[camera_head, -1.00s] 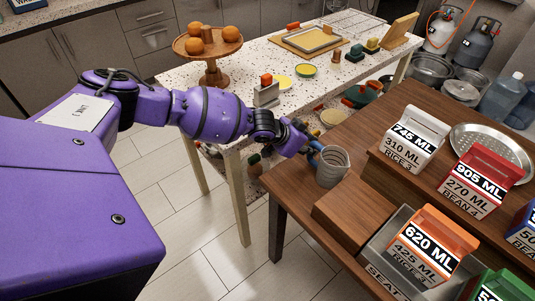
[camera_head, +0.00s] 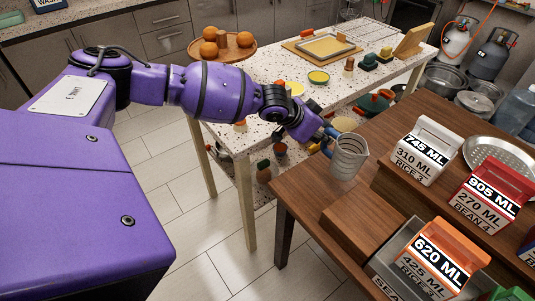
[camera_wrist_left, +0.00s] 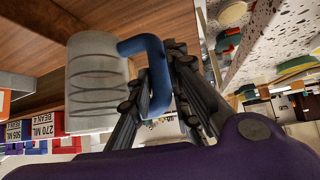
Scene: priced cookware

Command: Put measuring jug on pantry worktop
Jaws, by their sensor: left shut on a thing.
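The measuring jug (camera_head: 350,158) is a grey ribbed cup with a blue handle (camera_head: 328,139). In the head view it is roughly upright over the near-left part of the dark wooden table (camera_head: 303,186), and it looks raised off the wood. My left gripper (camera_head: 323,134) is shut on the blue handle. The left wrist view shows the jug body (camera_wrist_left: 95,85) beside the fingers and the handle (camera_wrist_left: 156,72) between them. Which surface is the pantry worktop, I cannot tell. My right gripper is not in view.
A wooden block (camera_head: 362,217), a white 745 ML box (camera_head: 425,150), a red 905 ML box (camera_head: 490,196) and an orange 620 ML box (camera_head: 442,258) stand right of the jug. Behind is a speckled table (camera_head: 262,70) with a fruit stand (camera_head: 222,47) and boards.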

